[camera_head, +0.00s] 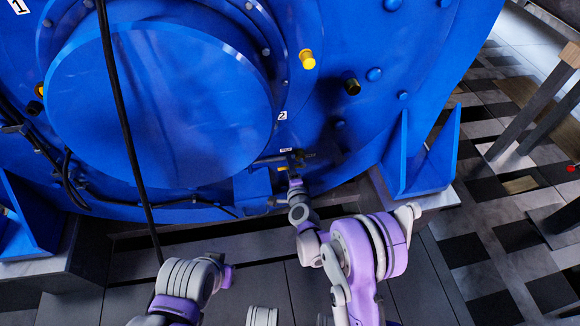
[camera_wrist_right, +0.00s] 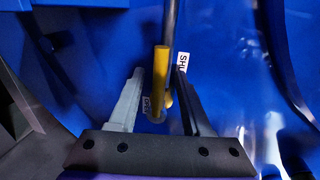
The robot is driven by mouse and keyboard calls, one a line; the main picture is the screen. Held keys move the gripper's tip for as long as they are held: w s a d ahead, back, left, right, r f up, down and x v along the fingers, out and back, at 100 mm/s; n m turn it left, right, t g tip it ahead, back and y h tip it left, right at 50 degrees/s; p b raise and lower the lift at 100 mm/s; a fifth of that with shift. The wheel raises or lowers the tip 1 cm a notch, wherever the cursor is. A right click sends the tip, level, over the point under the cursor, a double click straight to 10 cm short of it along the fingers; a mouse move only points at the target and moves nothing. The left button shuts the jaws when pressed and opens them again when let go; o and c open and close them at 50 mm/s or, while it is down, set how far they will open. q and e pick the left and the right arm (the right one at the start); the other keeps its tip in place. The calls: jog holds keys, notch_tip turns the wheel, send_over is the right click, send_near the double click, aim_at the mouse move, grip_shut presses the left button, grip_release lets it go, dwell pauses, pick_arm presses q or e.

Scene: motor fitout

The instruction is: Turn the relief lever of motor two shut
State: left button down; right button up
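The blue motor (camera_head: 170,110) fills the top of the head view and carries a label with the number 2 (camera_head: 282,115). In the right wrist view, the yellow relief lever (camera_wrist_right: 161,75) stands between the two fingers of my right gripper (camera_wrist_right: 158,78). The fingers are apart, with a gap on the left of the lever and a smaller one on the right. A label reading "SHU…" (camera_wrist_right: 183,62) is partly hidden by the right finger. In the head view my right gripper (camera_head: 293,168) is at the motor's lower front and largely hides the lever.
A black cable (camera_head: 121,110) hangs down in front of the motor. A blue bracket (camera_head: 420,150) stands to the right. A table (camera_head: 535,95) is at the far right, with open tiled floor before it.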

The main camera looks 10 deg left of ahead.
jog(key=shift+s, duration=0.1)
jog(key=v, duration=1)
jog(key=shift+s+d+p, duration=0.15)
jog(key=shift+s+p, duration=0.15)
jog(key=shift+p, duration=0.05)
jog(key=shift+r, duration=0.1)
